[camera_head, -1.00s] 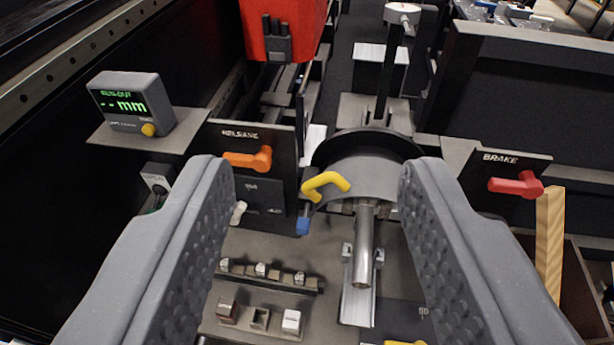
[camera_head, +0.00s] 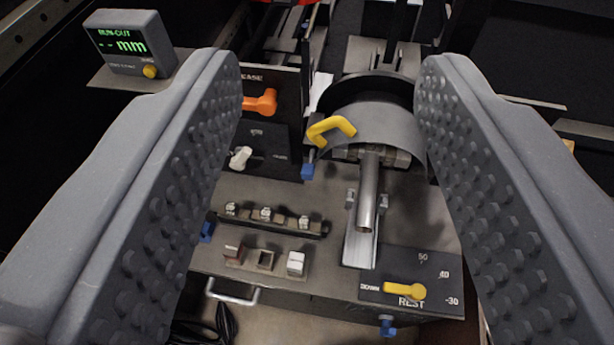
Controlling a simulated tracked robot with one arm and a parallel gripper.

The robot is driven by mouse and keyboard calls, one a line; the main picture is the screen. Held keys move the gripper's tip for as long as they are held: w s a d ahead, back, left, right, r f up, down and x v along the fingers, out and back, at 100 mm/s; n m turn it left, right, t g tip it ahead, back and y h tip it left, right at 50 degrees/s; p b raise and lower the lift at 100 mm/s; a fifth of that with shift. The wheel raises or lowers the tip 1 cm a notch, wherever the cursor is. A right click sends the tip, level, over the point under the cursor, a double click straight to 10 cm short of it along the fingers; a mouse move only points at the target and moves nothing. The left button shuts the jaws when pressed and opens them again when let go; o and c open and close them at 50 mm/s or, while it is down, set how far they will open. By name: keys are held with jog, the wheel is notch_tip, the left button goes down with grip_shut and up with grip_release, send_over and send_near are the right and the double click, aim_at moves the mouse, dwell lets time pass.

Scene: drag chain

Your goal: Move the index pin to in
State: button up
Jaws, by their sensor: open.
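No part in view is labelled index pin, so I cannot tell which one it is. Small blue-ended parts show in three places: a blue knob (camera_head: 307,171) below the yellow handle, a blue part (camera_head: 205,232) beside the left finger, and a blue knob (camera_head: 387,327) under the front edge of the REST plate. A pale lever (camera_head: 240,157) sits on the dark panel below the orange handle. My gripper (camera_head: 331,68) is open and empty, its two grey studded fingers wide apart on either side of the bench. It touches none of these parts that I can see.
A grey guard (camera_head: 385,125) with a yellow handle (camera_head: 331,130) stands over a steel rod (camera_head: 368,195). The orange handle (camera_head: 262,102) is left. A yellow REST lever (camera_head: 405,290) is at front right. A run-out display (camera_head: 130,42) stands at upper left.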

jog(key=shift+w+a+f, duration=0.1)
jog(key=shift+w+f, duration=0.1)
jog(key=shift+w, duration=0.05)
jog(key=c, duration=0.7)
jog(key=w+a+f+m, duration=0.1)
jog(key=w+f, duration=0.1)
jog(key=w+a+f+m+p, duration=0.1)
jog(key=w+f, duration=0.2)
jog(key=w+a+f+m+y+p, duration=0.1)
jog(key=w+f, duration=0.2)
jog(key=shift+w+a+g, duration=0.1)
jog(key=shift+a+g, duration=0.05)
jog(key=shift+g, duration=0.25)
grip_shut()
jog(key=m+g+h+p, duration=0.3)
jog(key=m+p, duration=0.3)
jog(key=m, duration=1.1)
send_over(306, 177)
jog(key=s+a, duration=0.2)
jog(key=s, duration=1.3)
notch_tip(306, 177, down, 38)
jog(key=x, duration=0.3)
jog(key=r+x, duration=0.1)
jog(key=x, duration=0.3)
jog(key=w+x, duration=0.1)
jog(key=x, duration=0.2)
jog(key=shift+w+a+r, duration=0.1)
jog(key=shift+w, duration=1.2)
